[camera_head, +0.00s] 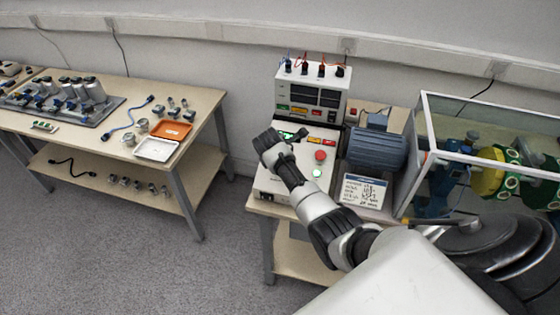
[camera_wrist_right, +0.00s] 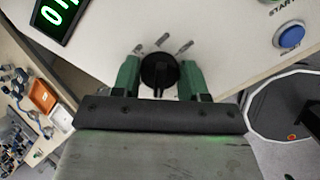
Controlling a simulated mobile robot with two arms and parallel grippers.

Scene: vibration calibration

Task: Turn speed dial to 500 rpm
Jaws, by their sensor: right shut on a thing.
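The speed dial (camera_wrist_right: 159,72) is a round black knob on the white control panel (camera_wrist_right: 115,50), with several small grey marks beside it. My right gripper (camera_wrist_right: 160,78) has its two green fingers on either side of the dial and is shut on it. In the head view my right gripper (camera_head: 272,146) is over the left part of the control box (camera_head: 270,186), and my arm hides the dial there. A display with green digits (camera_wrist_right: 58,14) is partly in the wrist view; its full reading is cut off. My left gripper is not in view.
A blue motor (camera_head: 377,149) and a clear-walled enclosure (camera_head: 430,150) stand further right. A side table (camera_head: 205,108) with trays is left, across open floor.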

